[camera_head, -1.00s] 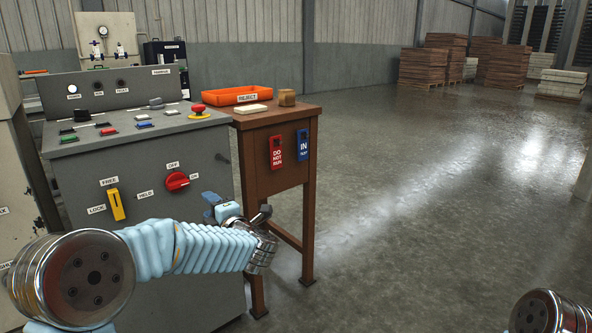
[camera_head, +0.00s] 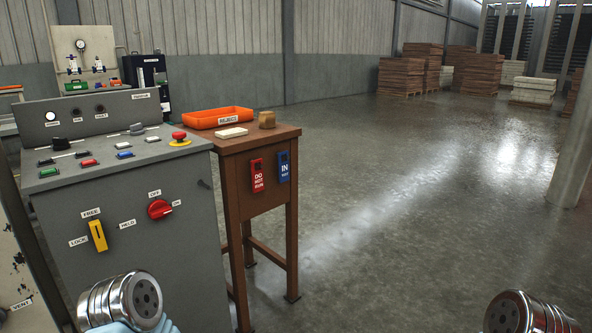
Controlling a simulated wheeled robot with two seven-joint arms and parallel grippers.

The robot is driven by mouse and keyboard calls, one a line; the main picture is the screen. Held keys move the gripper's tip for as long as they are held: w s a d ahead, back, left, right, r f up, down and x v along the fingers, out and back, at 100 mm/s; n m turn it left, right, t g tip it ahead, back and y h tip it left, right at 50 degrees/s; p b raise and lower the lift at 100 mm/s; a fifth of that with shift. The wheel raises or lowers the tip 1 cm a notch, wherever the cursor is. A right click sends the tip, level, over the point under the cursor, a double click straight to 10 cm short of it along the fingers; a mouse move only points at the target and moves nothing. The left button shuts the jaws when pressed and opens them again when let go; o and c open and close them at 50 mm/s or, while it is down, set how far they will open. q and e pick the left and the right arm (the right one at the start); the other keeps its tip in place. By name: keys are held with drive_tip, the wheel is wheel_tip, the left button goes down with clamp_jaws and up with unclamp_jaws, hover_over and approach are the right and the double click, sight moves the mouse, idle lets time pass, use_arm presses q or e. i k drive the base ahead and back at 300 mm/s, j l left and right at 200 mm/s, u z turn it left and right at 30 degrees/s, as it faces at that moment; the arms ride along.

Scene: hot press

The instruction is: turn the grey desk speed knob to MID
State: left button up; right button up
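The sloped grey control desk (camera_head: 95,190) stands at the left in the head view. A grey knob (camera_head: 137,129) sits on its top toward the back right. A darker, near-black knob (camera_head: 60,144) sits at the back left of the top. The labels by both knobs are too small to read, so I cannot tell their settings. Both knobs are free of any gripper. Neither gripper is in view; only a metal joint of my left arm shows at the bottom left and one of my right arm at the bottom right.
On the desk are a red mushroom button (camera_head: 179,136), several push buttons, a yellow lever (camera_head: 98,236) and a red rotary switch (camera_head: 160,209). A wooden stand (camera_head: 240,146) with an orange reject tray (camera_head: 187,119) adjoins the desk. The floor to the right is clear.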

sight(136, 130)
drive_tip(key=u, duration=1.3)
drive_tip(key=i+l, duration=0.1)
drive_tip(key=l, duration=0.3)
drive_tip(key=i+l, duration=0.1)
drive_tip(key=l, duration=0.25)
drive_tip(key=i+l, duration=0.1)
drive_tip(key=l, duration=0.3)
drive_tip(key=i+l, duration=0.1)
drive_tip(key=l, duration=0.25)
